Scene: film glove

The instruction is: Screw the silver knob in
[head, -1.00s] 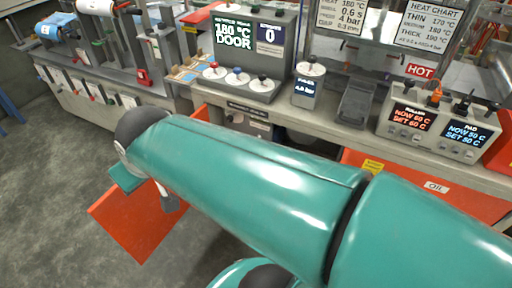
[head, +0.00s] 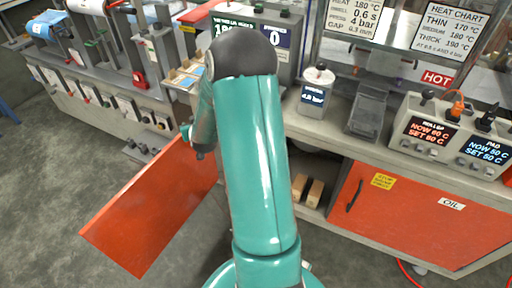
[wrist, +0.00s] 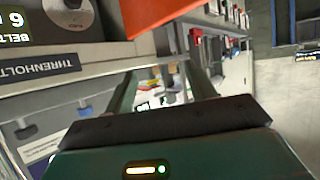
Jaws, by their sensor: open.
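I cannot make out for sure which part is the silver knob. In the head view my arm hides my gripper and part of the display unit (head: 270,35).
An open orange door (head: 150,210) juts out from the bench at left; an orange panel also crosses the top of the wrist view (wrist: 165,14). Wooden blocks (head: 314,192) lie in the open cupboard. A heater controller (head: 448,130) stands at right. The grey floor (head: 50,190) at left is clear.

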